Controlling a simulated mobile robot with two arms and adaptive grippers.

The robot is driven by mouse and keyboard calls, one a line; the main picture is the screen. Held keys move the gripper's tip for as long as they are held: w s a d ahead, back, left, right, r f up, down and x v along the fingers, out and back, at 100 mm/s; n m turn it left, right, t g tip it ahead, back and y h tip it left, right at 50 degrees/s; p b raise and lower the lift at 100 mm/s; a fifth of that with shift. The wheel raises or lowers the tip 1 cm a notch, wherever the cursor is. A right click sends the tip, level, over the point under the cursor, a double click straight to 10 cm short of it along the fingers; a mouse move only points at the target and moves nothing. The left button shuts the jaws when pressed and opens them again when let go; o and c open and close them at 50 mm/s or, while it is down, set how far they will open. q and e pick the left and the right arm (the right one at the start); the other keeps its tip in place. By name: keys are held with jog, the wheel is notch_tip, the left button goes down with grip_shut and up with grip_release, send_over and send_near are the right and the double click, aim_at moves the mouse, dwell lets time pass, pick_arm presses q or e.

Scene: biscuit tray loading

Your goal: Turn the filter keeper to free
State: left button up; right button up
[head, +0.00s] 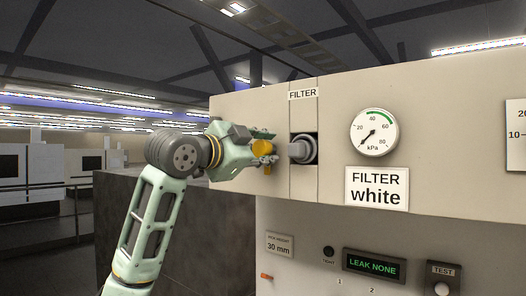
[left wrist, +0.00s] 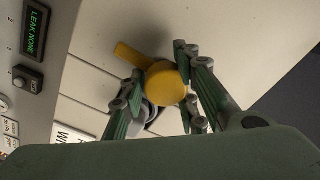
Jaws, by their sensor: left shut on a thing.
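The yellow filter keeper (head: 261,147) is on the cream panel, just left of the filter slot. In the left wrist view the keeper (left wrist: 166,84) shows a round knob with a flat tab (left wrist: 131,54) pointing to the upper left. My left gripper (head: 267,152) is shut on the keeper, with its green fingers (left wrist: 160,88) on either side of the round knob. The grey filter (head: 301,150) sits in a dark square opening under the FILTER label (head: 303,94). My fingers partly hide the keeper in the head view. My right gripper is in neither view.
A gauge (head: 374,133) reads low on the panel, above a card (head: 376,189) reading "FILTER white". Below, a display (head: 374,264) reads LEAK NONE, with a TEST button (head: 441,288) to its right. A dark grey block (head: 180,226) stands behind my left arm.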

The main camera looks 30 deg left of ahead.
pick_arm(q)
jog(key=shift+w+d+f, duration=0.15)
jog(key=shift+w+f, duration=0.05)
jog(key=shift+f, duration=0.3)
jog(key=o, duration=0.8)
jog(key=shift+o, duration=0.8)
jog(key=shift+s+d+r, duration=0.1)
jog(key=shift+s, duration=0.05)
jog(key=shift+r, duration=0.15)
jog(key=shift+a+r, duration=0.1)
jog(key=shift+a, duration=0.1)
jog(key=s, duration=1.2)
jog(key=shift+a, duration=0.4)
